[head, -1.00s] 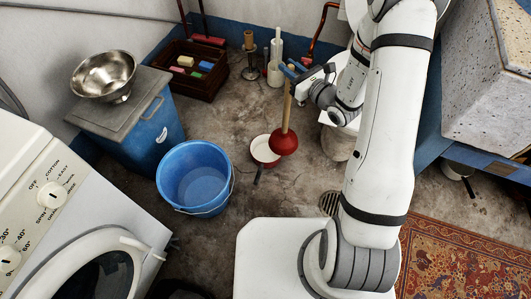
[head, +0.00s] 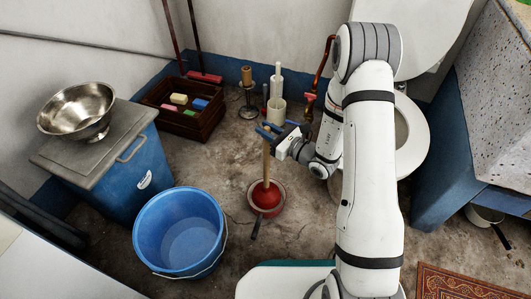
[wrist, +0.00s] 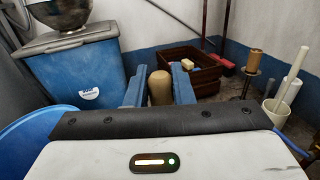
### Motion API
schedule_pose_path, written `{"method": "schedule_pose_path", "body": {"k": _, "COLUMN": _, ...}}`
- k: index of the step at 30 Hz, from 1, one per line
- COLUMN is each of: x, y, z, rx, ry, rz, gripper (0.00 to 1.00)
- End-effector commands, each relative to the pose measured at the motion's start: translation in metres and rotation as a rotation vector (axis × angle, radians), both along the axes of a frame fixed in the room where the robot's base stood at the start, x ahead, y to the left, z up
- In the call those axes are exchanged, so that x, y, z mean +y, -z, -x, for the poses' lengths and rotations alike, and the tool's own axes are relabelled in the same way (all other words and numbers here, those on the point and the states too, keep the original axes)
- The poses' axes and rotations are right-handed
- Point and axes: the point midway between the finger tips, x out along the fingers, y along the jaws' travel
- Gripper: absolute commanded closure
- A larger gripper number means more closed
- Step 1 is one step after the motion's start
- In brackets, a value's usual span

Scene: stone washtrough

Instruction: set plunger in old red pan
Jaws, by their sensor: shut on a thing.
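The plunger has a red rubber cup (head: 265,195) and an upright wooden handle, whose top end (wrist: 160,88) also shows in the wrist view. My gripper (head: 267,131) is shut on the upper part of that handle, with a blue finger on each side. The old red pan (head: 255,229) is on the floor, its dark handle pointing toward the camera. The plunger's cup appears inside the pan's rim and hides most of its inside. I cannot tell whether the cup touches the pan's bottom.
A blue bucket (head: 180,231) stands left of the pan. Behind are a wooden crate (head: 184,118) of coloured blocks, a candlestick (head: 248,95) and a pale container (head: 276,111). A toilet (head: 411,135) is to the right. A steel bowl (head: 78,108) sits on a blue bin (head: 120,165).

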Motion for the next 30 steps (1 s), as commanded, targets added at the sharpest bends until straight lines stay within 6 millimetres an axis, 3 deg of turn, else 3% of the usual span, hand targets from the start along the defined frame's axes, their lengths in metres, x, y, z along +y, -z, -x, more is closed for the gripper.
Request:
{"method": "schedule_pose_path", "body": {"k": 1, "x": 0.000, "y": 0.011, "z": 0.000, "rx": -0.001, "ry": 0.000, "rz": -0.001, "gripper": 1.00}}
{"method": "schedule_pose_path", "body": {"k": 11, "x": 0.000, "y": 0.048, "z": 0.000, "rx": -0.002, "ry": -0.001, "rz": -0.001, "gripper": 1.00}}
{"method": "schedule_pose_path", "body": {"k": 22, "x": 0.001, "y": 0.051, "z": 0.000, "rx": -0.002, "ry": -0.001, "rz": -0.001, "gripper": 1.00}}
{"method": "schedule_pose_path", "body": {"k": 23, "x": 0.001, "y": 0.051, "z": 0.000, "rx": -0.001, "ry": -0.001, "rz": 0.001, "gripper": 0.76}}
{"method": "schedule_pose_path", "body": {"k": 30, "x": 0.001, "y": 0.051, "z": 0.000, "rx": -0.001, "ry": -0.002, "rz": 0.001, "gripper": 0.57}}
